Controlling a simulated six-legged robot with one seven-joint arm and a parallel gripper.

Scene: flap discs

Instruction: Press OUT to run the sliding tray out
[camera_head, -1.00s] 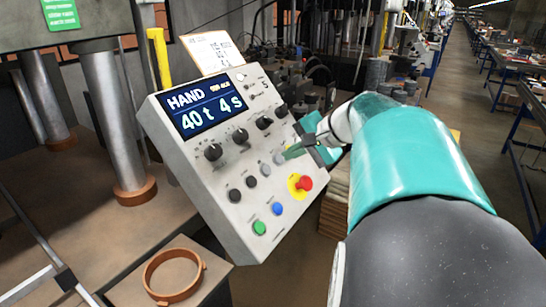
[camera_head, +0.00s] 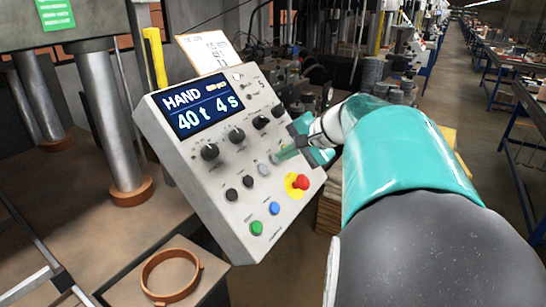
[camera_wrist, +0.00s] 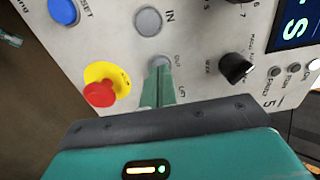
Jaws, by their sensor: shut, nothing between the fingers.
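The OUT button (camera_wrist: 160,61) is a grey round button on the tilted control box (camera_head: 225,215). In the wrist view its rim shows just beyond my fingertips, and the rest is hidden behind them. My gripper (camera_wrist: 158,74) is shut and empty, its narrow green fingers pointing at the panel. In the head view the fingertips (camera_head: 276,158) are at the button row and cover OUT. I cannot tell whether they touch or press it. The grey IN button (camera_wrist: 148,20) lies beside OUT and also shows in the head view (camera_head: 263,170). The sliding tray cannot be made out.
A red emergency knob on a yellow plate (camera_head: 298,185) sits close to my fingers. Black knobs (camera_head: 236,136), a blue button (camera_head: 274,208) and a green button (camera_head: 256,228) share the panel. The display (camera_head: 202,107) reads HAND, 40 t 4 s. A copper-coloured ring (camera_head: 170,277) lies in front.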

